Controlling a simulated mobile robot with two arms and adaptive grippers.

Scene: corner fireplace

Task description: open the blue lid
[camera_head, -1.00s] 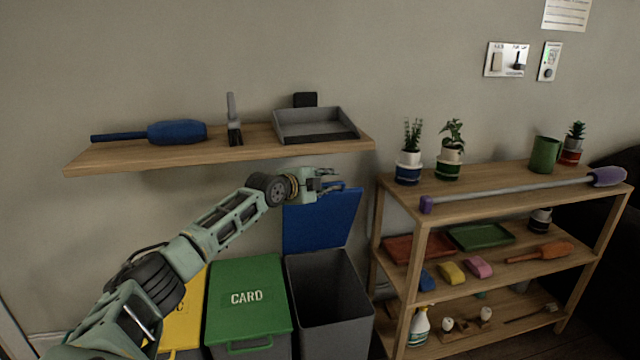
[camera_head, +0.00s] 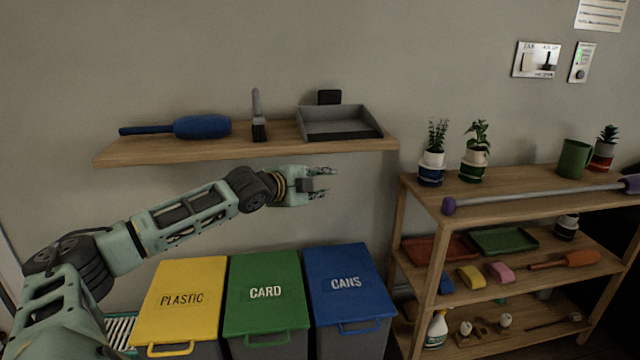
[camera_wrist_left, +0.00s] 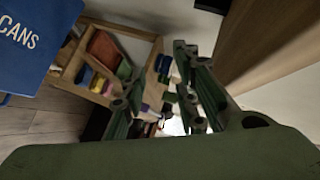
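The blue lid (camera_head: 346,284), marked CANS, lies flat and shut on its bin, with its handle (camera_head: 359,328) at the front edge. Part of the blue lid also shows at the upper left of the left wrist view (camera_wrist_left: 34,45). My left gripper (camera_head: 328,184) is above and behind the lid, apart from it, below the wall shelf. Its fingers are spread and empty; they also show apart in the left wrist view (camera_wrist_left: 190,90). My right gripper is in neither view.
Yellow (camera_head: 180,304) and green (camera_head: 265,292) lids, both shut, sit left of the blue one. A wall shelf (camera_head: 240,149) with a duster, brush and dustpan hangs close above the gripper. A wooden rack (camera_head: 425,239) with plants and cleaning things stands at the right.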

